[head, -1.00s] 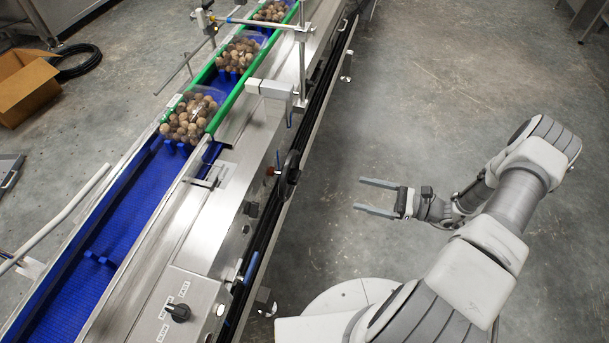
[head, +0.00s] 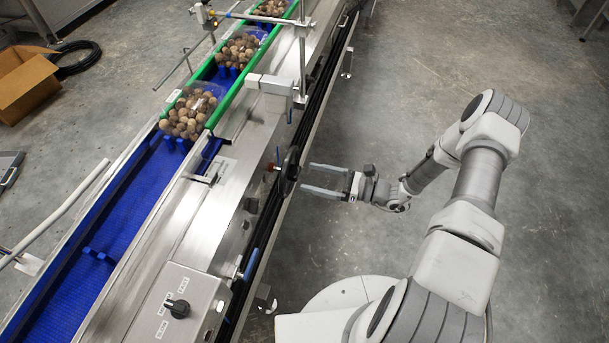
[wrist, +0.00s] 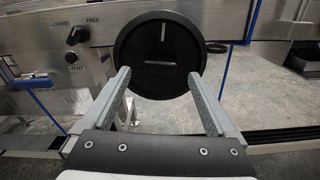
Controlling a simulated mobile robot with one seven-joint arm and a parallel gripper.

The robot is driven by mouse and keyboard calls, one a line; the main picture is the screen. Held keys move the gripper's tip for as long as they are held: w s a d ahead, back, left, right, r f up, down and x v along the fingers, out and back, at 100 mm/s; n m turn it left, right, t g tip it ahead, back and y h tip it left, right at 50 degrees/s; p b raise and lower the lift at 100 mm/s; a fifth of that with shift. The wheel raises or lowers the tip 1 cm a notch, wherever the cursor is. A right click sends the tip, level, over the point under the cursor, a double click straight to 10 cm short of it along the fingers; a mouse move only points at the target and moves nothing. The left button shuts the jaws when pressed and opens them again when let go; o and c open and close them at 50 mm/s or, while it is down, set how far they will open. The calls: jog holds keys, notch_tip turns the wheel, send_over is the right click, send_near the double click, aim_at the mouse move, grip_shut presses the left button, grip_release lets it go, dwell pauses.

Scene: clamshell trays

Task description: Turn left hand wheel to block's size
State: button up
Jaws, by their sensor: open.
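A black hand wheel (head: 290,170) stands on the right side of the conveyor, seen nearly edge-on in the head view. In the wrist view the fingertips (wrist: 159,73) lie either side of the wheel's lower half; contact cannot be told. I cannot pick out a block for certain; a pale grey block-like part (head: 270,85) sits by a post.
Clear trays of brown balls (head: 195,110) stand on the blue belt (head: 110,240) between green rails. A control box (head: 178,305) with a dial is at the front. A LOCKED/FREE knob (wrist: 77,35) is left of the wheel.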

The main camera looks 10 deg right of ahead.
jog(key=shift+x, duration=1.55)
grip_shut()
